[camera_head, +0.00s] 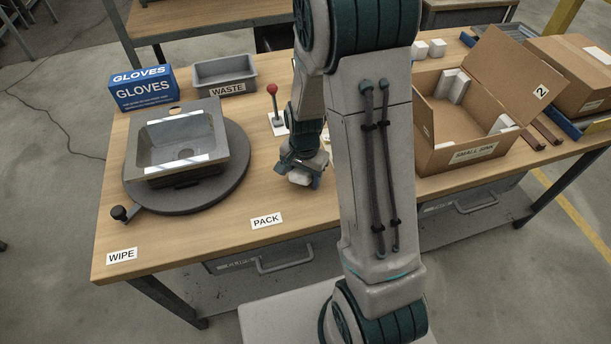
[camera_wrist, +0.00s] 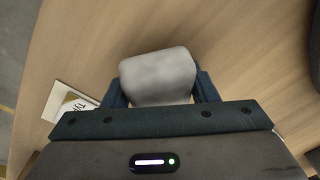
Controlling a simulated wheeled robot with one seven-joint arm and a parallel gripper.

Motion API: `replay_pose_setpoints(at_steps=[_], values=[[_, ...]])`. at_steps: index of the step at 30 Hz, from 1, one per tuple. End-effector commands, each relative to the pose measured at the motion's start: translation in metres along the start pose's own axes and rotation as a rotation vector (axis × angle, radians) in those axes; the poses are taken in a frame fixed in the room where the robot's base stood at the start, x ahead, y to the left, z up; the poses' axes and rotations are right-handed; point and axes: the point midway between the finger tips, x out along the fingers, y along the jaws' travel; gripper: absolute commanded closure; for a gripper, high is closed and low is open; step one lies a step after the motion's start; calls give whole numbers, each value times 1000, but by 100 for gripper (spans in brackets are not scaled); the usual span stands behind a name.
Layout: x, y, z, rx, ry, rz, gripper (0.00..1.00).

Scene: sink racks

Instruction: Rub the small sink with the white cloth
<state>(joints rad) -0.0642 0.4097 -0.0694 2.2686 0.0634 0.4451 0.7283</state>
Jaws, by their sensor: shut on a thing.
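The small sink (camera_head: 177,140) is a grey metal basin at the left of the table. It sits on a round dark turntable (camera_head: 238,172) with a black knob at its front left. My gripper (camera_head: 303,181) is over the table to the right of the sink, apart from it. It is shut on the white cloth (camera_head: 299,179), which shows in the wrist view (camera_wrist: 158,77) as a pale rounded bundle between the two fingers. My arm hides part of the table's middle.
A blue gloves box (camera_head: 143,89) and a grey waste bin (camera_head: 225,75) stand behind the sink. A red-topped lever (camera_head: 272,91) is between the sink and my arm. An open cardboard box (camera_head: 467,150) labelled small sink stands at right. The front near the PACK label (camera_head: 266,220) is clear.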

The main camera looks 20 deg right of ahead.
Motion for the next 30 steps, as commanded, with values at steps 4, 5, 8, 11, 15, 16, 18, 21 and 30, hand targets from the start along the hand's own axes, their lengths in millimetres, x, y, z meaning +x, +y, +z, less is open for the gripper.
replay_pose_setpoints(at_steps=[4,5,8,11,15,16,18,21,30], values=[[15,5,6,0,-24,23,84],[16,5,6,0,-24,24,84],[17,4,6,0,-26,25,25],[18,5,4,1,-27,27,22],[18,6,3,3,-26,27,22],[18,6,3,4,-26,28,22],[19,6,2,4,-26,28,22],[19,6,1,5,-26,29,22],[11,6,-1,7,-24,27,22]])
